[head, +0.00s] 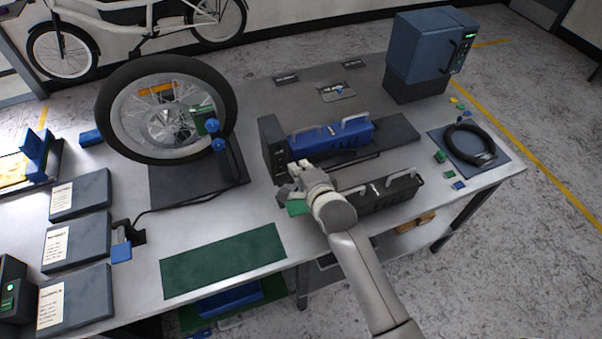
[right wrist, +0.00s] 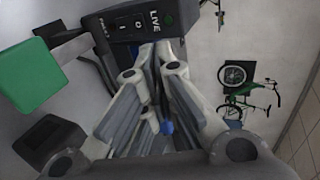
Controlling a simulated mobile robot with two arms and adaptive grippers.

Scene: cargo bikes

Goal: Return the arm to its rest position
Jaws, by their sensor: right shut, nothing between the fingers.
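My right arm reaches in from the bottom of the head view. My right gripper (head: 296,178) is over the workbench (head: 262,203), just in front of a dark upright box (head: 271,148). In the right wrist view the gripper (right wrist: 160,75) is shut with nothing between its fingers. The box there has a panel (right wrist: 140,22) reading "LIVE" close beyond the fingertips; I cannot tell whether they touch. A green piece (head: 297,207) is partly hidden by the gripper, and it shows large in the right wrist view (right wrist: 32,78). My left gripper is not in view.
A blue case (head: 331,138) and a dark case (head: 388,194) with handles lie close to the arm. A wheel (head: 112,128) stands at the left, a blue-grey cabinet (head: 425,45) at the back right. A coiled black cable (head: 452,138) lies at the right. The green mat (head: 223,261) is clear.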

